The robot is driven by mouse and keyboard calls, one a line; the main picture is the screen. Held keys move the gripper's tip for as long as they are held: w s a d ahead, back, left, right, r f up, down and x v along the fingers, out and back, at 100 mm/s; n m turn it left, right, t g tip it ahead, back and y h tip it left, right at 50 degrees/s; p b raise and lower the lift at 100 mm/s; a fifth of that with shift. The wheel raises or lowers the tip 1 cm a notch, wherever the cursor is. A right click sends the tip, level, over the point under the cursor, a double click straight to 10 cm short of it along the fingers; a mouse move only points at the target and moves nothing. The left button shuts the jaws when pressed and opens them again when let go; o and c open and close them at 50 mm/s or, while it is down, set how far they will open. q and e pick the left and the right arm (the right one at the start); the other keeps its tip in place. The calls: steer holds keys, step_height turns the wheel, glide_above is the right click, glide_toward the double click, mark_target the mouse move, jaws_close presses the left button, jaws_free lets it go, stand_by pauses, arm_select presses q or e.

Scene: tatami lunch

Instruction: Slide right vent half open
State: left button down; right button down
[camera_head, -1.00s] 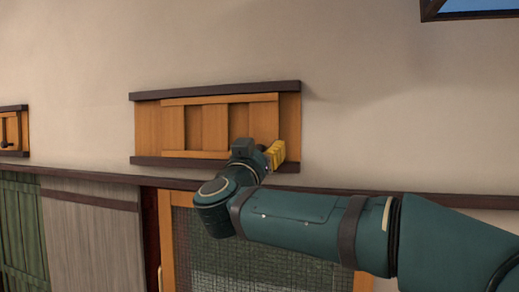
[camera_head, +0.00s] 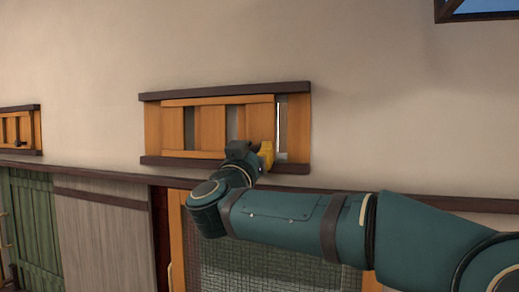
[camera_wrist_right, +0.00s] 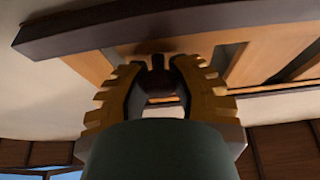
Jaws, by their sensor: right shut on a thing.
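The right vent (camera_head: 210,130) is a wooden slatted panel between dark rails on the wall, in the middle of the head view. A narrow bright gap (camera_head: 280,128) shows at the right edge of its sliding panel, and dark gaps show between its slats. My right gripper (camera_head: 265,156), with yellow fingers, is at the panel's lower right corner. In the right wrist view my right gripper (camera_wrist_right: 158,85) is shut on a small dark knob (camera_wrist_right: 158,82) of the vent. My left gripper is out of view.
Another small wooden vent (camera_head: 18,128) with a dark knob is at the left edge. A dark rail (camera_head: 100,174) runs along the wall below the vents. A green door (camera_head: 35,225) and a mesh-filled wooden frame (camera_head: 255,255) are below. A window corner (camera_head: 475,10) is at upper right.

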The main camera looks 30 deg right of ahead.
steer(key=c, duration=0.7)
jaws_free()
steer(key=shift+c, duration=0.2)
steer(key=shift+a, duration=0.1)
steer(key=v, duration=1.2)
